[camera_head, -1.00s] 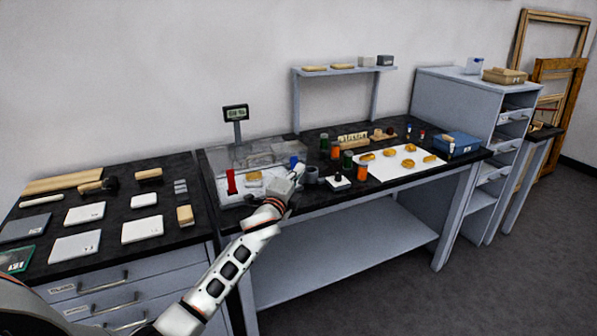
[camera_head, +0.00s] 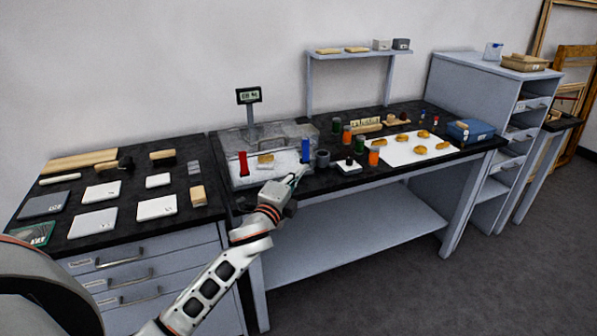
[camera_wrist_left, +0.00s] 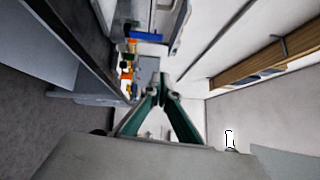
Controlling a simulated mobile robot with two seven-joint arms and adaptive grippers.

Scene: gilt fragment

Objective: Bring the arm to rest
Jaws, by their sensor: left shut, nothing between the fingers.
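My left arm reaches in from the bottom left in the head view. My left gripper (camera_head: 298,174) is at the front edge of the bench, by the blue post of the clear-covered scale. In the left wrist view its green fingers (camera_wrist_left: 163,84) meet at the tips with nothing between them. My right gripper is not in view.
The scale (camera_head: 240,178) has a red post (camera_head: 243,164), a blue post (camera_head: 305,151) and a display (camera_head: 249,95). A dark cup (camera_head: 322,159) and several jars stand close right. A white sheet (camera_head: 400,151) holds several golden pieces. Floor ahead (camera_head: 430,280) is clear.

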